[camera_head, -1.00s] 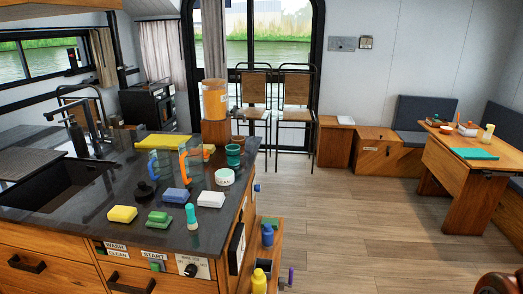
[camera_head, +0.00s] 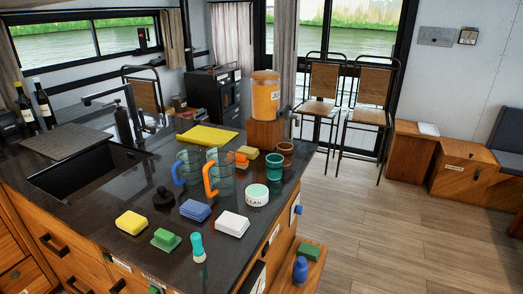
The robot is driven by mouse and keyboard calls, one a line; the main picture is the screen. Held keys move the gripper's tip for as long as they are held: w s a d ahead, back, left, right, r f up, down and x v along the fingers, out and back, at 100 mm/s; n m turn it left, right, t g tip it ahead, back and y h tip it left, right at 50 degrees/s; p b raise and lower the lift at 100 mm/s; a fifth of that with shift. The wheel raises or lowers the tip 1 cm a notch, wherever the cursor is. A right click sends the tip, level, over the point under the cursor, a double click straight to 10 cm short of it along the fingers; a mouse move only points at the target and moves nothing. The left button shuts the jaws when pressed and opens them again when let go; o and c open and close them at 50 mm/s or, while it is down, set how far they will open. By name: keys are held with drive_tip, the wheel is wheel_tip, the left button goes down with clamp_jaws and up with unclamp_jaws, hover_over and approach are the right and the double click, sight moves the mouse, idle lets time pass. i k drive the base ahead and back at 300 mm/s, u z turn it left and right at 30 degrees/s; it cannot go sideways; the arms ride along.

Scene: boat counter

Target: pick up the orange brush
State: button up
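A small orange object (camera_head: 241,160) lies on the dark counter behind the glass mug with the orange handle (camera_head: 222,178). It may be the orange brush, but it is small and partly hidden by the mug, so I cannot tell its shape for sure. A tan sponge-like block (camera_head: 248,152) sits right beside it. My gripper is not in view.
A sink (camera_head: 85,170) is at left. Wooden floor (camera_head: 410,230) is open at right.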

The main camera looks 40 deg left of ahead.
sight(242, 162)
drive_tip(key=i, duration=2.1)
drive_tip(key=u, duration=4)
